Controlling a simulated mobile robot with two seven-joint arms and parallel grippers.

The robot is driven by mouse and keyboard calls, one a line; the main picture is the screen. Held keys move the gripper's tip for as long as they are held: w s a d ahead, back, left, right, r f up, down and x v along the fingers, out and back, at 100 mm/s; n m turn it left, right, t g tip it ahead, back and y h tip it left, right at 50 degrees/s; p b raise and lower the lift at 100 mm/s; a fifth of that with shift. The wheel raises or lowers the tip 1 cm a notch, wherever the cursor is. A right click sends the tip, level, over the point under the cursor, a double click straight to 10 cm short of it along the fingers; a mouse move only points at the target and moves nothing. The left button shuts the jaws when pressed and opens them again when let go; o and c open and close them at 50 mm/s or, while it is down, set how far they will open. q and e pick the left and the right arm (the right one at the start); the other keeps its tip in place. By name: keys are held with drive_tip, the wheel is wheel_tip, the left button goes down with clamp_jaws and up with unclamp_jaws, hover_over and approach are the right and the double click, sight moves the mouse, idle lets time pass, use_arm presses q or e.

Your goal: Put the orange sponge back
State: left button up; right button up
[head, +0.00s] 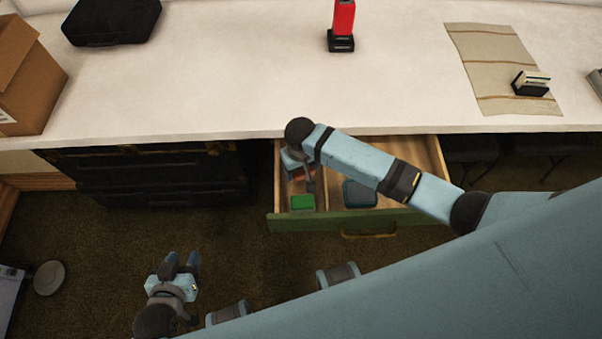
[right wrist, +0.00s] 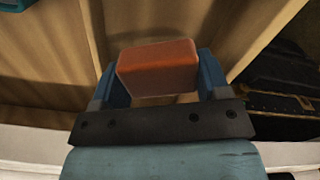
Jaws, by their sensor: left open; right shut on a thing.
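The orange sponge (right wrist: 157,68) is between the two blue fingers of my right gripper (right wrist: 165,80), which is shut on it, in the right wrist view. In the head view my right gripper (head: 300,165) is inside the open drawer (head: 335,219), in its left compartment, and only a sliver of the sponge (head: 298,174) shows beside it. Wooden drawer walls surround the sponge in the wrist view; whether it touches the bottom I cannot tell. My left gripper (head: 181,262) is open and empty, over the floor left of the drawer.
A green block (head: 302,202) lies at the front of the left compartment. A blue-grey container (head: 359,193) lies in the compartment to its right. A black chest (head: 160,175) stands left of the drawer. The white counter (head: 220,75) above is mostly clear.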

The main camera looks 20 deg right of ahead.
sight(301, 174)
drive_tip(key=shift+f, duration=1.8)
drive_tip(key=shift+f, duration=0.1)
drive_tip(key=o, duration=0.7)
wheel_tip(301, 174, up, 12)
drive_tip(key=shift+r+p, duration=0.15)
drive_tip(key=shift+p, duration=0.45)
